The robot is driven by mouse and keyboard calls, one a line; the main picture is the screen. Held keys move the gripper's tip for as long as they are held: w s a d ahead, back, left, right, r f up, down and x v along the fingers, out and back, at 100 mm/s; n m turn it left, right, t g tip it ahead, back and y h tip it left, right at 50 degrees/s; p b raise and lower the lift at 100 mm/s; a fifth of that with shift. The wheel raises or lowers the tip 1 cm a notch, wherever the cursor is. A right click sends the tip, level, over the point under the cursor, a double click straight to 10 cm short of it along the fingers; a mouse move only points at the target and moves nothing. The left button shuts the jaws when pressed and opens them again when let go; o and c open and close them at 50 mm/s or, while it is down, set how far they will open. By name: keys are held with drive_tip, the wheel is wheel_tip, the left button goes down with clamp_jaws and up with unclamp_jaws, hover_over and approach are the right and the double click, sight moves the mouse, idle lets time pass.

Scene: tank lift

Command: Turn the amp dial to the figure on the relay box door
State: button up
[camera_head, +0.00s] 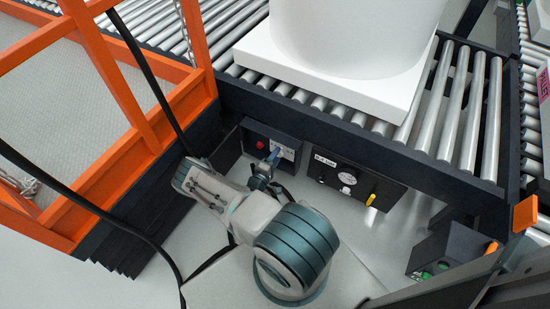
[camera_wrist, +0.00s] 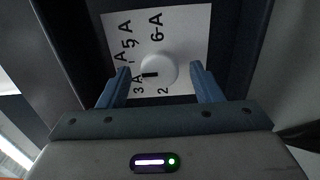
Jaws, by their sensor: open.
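The white round amp dial (camera_wrist: 157,70) sits on a white scale plate (camera_wrist: 185,28) in the wrist view. I cannot make out a figure on a relay box door.
A dark panel (camera_head: 335,184) with a gauge and yellow handle (camera_head: 370,200) is to the right. A roller conveyor (camera_head: 480,110) carrying a white tank (camera_head: 350,35) runs above. An orange-framed lift (camera_head: 120,90) stands left, with black cables hanging nearby. A small dark box (camera_head: 445,250) is lower right.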

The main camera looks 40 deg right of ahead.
drive_tip(key=p+v, duration=0.2)
drive_tip(key=v, duration=1.2)
drive_tip(key=shift+p, duration=0.4)
drive_tip(key=shift+w, duration=0.1)
drive_tip(key=w+a+r+m+g+y+p, duration=0.15)
drive_tip(key=r+g+p, duration=0.25)
drive_tip(key=r, duration=1)
drive_tip(key=w+a+r+m+g+y+p, duration=0.1)
drive_tip(key=a+r+m+g+y+p, duration=0.15)
drive_tip(key=r, duration=1.05)
drive_tip(key=w+a+r+m+g+y+p, duration=0.1)
drive_tip(key=a+r+m+g+y+p, duration=0.25)
drive_tip(key=r, duration=1.05)
drive_tip(key=s+a+r+n+t+y+p, duration=0.1)
drive_tip(key=s+a+r+t+y+p, duration=0.1)
drive_tip(key=r, duration=1.1)
drive_tip(key=s+a+r+n+t+y+p, duration=0.1)
drive_tip(key=s+a+r+t+y+p, duration=0.1)
drive_tip(key=s+r+p, duration=0.5)
drive_tip(key=s+a+r+n+t+y+p, duration=0.1)
drive_tip(key=s+a+r+y+p, duration=0.3)
drive_tip(key=r, duration=1.5)
drive_tip(key=s+t+y+p, duration=0.1)
drive_tip(key=s, duration=0.3)
drive_tip(key=shift+r, duration=0.2)
drive_tip(key=shift+w, duration=0.1)
